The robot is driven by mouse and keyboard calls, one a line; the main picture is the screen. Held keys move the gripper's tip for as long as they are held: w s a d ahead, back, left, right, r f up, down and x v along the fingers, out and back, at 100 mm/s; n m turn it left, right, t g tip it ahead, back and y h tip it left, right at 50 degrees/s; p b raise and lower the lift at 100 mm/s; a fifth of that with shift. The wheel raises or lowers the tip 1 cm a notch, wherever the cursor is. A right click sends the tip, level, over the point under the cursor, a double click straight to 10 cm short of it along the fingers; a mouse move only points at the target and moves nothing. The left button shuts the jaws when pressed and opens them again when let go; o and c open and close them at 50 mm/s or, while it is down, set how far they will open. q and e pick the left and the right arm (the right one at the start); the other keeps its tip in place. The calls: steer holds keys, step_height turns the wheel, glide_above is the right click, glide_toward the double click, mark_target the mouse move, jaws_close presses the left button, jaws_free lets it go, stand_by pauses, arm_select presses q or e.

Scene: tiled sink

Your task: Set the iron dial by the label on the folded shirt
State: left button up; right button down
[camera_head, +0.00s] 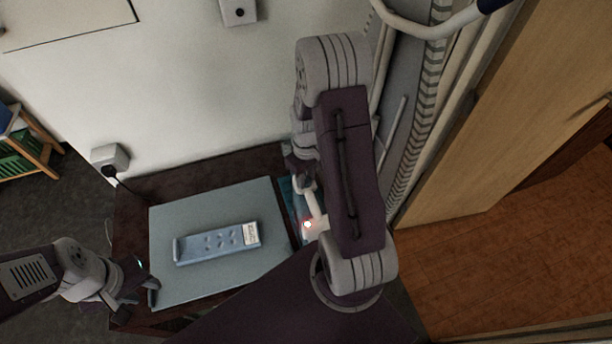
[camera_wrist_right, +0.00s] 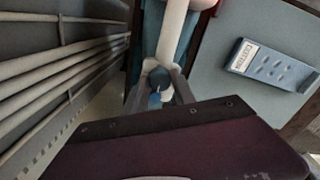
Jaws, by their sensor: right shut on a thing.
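The folded shirt (camera_head: 203,243) is blue with a row of buttons and lies on a grey-blue mat; it also shows in the right wrist view (camera_wrist_right: 277,68). Its white label (camera_head: 251,234) shows dark marks too small to read; it also shows in the right wrist view (camera_wrist_right: 243,56). The white iron (camera_head: 314,226) with a lit red light is partly hidden by my right arm. My right gripper (camera_wrist_right: 160,76) is shut on the iron's dark blue dial (camera_wrist_right: 159,80), whose marks I cannot read. My left gripper (camera_head: 138,292) is open and empty at the mat's left corner.
The grey-blue mat (camera_head: 180,288) covers most of a dark table (camera_head: 130,215). A teal strip (camera_head: 286,190) lies under the iron. A wall socket with a plug (camera_head: 109,158) is behind the table. Ribbed pipes (camera_head: 425,110) rise close to my right arm.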

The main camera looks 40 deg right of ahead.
mark_target(306, 180)
steer(key=m+p, duration=0.1)
steer(key=m, duration=0.5)
steer(key=shift+r+p, duration=0.1)
steer(key=shift+p, duration=0.3)
steer(key=m+p, duration=0.1)
steer(key=m, duration=0.5)
steer(key=shift+w, duration=0.1)
steer(key=c, duration=1)
jaws_free()
steer(key=shift+c, duration=0.2)
step_height(306, 180, up, 9)
